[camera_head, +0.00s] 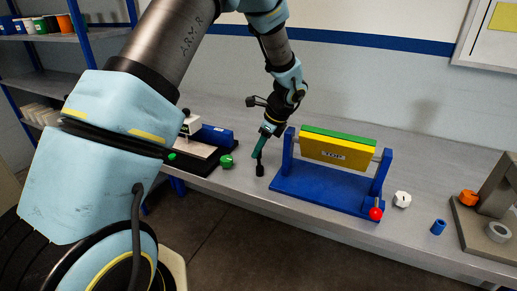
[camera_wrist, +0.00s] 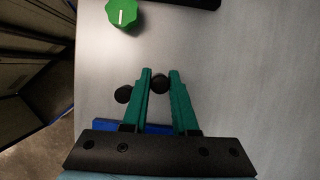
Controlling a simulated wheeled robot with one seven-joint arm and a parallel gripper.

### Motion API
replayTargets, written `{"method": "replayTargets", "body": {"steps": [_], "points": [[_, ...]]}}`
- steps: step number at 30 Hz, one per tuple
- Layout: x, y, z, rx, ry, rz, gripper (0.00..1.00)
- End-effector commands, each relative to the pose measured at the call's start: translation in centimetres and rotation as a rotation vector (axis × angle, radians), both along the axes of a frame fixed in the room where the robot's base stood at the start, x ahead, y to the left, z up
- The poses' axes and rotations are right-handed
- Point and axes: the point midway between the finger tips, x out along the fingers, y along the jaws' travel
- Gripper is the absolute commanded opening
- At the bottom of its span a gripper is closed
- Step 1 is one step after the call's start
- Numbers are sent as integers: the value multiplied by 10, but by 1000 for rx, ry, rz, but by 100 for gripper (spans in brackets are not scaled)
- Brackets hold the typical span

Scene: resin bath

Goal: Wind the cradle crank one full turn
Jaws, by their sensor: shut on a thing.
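The cradle (camera_head: 325,190) is a blue base with two uprights. Between them sits a block with a green top and a yellow face marked "TOP" (camera_head: 334,155). A small black crank-like part (camera_head: 260,169), with a thin upright stem, is just left of the cradle. My gripper (camera_head: 258,153) reaches down to it with teal fingers. In the wrist view my gripper (camera_wrist: 160,80) is shut on a round black knob (camera_wrist: 160,85) near the fingertips. A second black round part (camera_wrist: 123,94) is outside the left finger. How the black part joins the cradle is hidden.
A red ball knob (camera_head: 376,214) is at the cradle's front right. A white knob (camera_head: 401,199), a blue cylinder (camera_head: 438,227) and a grey stand (camera_head: 490,220) are further right. A green knob (camera_head: 226,161) and a black tray-like fixture (camera_head: 190,155) are left.

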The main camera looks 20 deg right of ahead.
Motion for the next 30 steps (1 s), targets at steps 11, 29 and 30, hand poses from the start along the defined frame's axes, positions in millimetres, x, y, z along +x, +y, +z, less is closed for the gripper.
{"method": "replayTargets", "body": {"steps": [11, 29, 30], "points": [[0, 0, 0, 0, 0, 1, 56], [-11, -15, 43, -5, -4, 2, 57], [-13, -17, 51, -5, -4, 2, 57]]}}
